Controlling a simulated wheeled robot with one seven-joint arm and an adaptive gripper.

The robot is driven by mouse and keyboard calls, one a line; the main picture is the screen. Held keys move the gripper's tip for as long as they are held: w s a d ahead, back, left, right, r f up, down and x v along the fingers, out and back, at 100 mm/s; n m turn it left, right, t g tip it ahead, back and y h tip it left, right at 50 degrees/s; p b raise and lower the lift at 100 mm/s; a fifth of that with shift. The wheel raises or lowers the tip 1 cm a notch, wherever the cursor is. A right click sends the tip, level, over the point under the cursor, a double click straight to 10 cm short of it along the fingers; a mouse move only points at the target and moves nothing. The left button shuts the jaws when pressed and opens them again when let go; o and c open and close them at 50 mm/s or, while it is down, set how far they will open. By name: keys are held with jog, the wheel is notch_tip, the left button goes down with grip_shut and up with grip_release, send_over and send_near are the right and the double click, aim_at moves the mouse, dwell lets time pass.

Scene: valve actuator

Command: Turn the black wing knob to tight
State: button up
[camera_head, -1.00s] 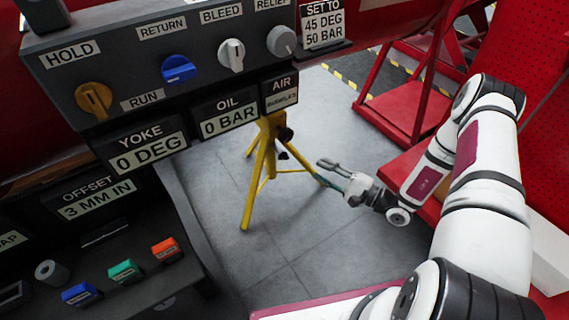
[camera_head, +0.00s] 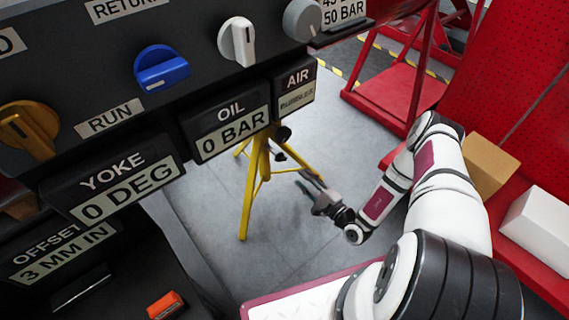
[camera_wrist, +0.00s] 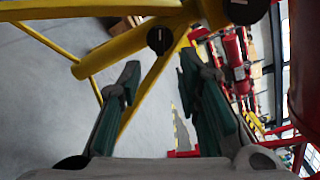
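A yellow stand (camera_head: 247,205) on the floor under the panel carries two black knobs. The upper knob (camera_head: 283,134) is larger; the lower knob (camera_head: 280,155) is small. In the wrist view, a round black knob with a white mark (camera_wrist: 159,40) sits on the yellow tube, ahead of and between my fingertips. Another black knob (camera_wrist: 246,9) is cut by the top edge. I cannot tell for sure which is the wing knob. My gripper (camera_head: 308,182) is right of the stand, apart from it. Its two fingers (camera_wrist: 159,70) are spread and empty.
The dark panel above holds orange, blue (camera_head: 162,70), white (camera_head: 237,42) and grey knobs, with OIL reading 0 BAR (camera_head: 229,123) and YOKE 0 DEG. A red rack (camera_head: 400,95) stands behind. A cardboard box (camera_head: 488,167) and white box (camera_head: 538,220) are at right. Grey floor around the stand is clear.

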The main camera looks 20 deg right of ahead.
aim_at(283, 160)
jog(key=b+x, duration=0.3)
jog(key=x, duration=0.7)
grip_shut()
